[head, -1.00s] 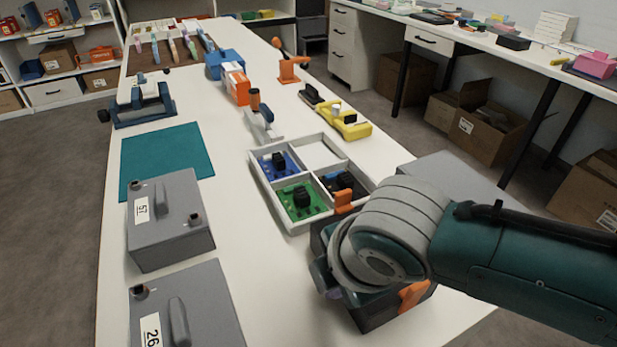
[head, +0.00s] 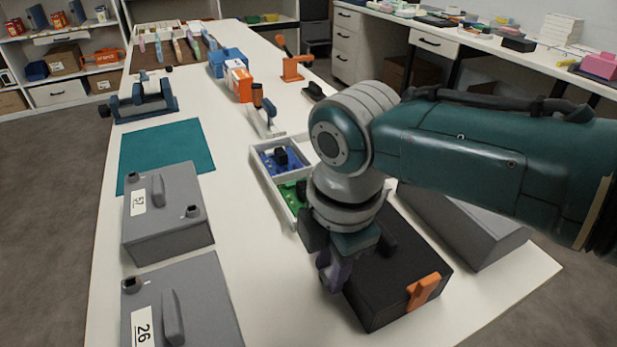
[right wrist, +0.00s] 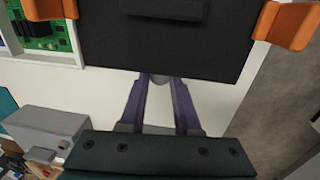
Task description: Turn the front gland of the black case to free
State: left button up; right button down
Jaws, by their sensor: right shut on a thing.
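The black case (head: 388,290) stands on the near right of the white table, with an orange latch (head: 424,290) on its near right edge. In the right wrist view its dark lid (right wrist: 185,45) fills the top, with orange latches at both upper corners. My right gripper (head: 333,272) points down at the case's left side in the head view. Its two purple fingers are shut on a small grey gland (right wrist: 160,78) at the case wall. The fingertips mostly hide the gland, so its turn angle cannot be told. My left gripper is not in view.
Two grey cases, labelled 57 (head: 168,222) and 26 (head: 190,310), stand on the left. A tray (head: 262,183) with circuit boards lies behind the gripper, partly hidden by my arm. A grey case (head: 470,230) is right of the black case. Bare table lies left of the gripper.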

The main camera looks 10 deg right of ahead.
jog(key=c, duration=0.9)
grip_release()
notch_tip(320, 180, up, 10)
jog(key=p, duration=0.4)
jog(key=shift+s+d, duration=0.2)
jog(key=shift+s, duration=0.25)
jog(key=shift+o, duration=0.3)
jog(key=shift+f, duration=0.1)
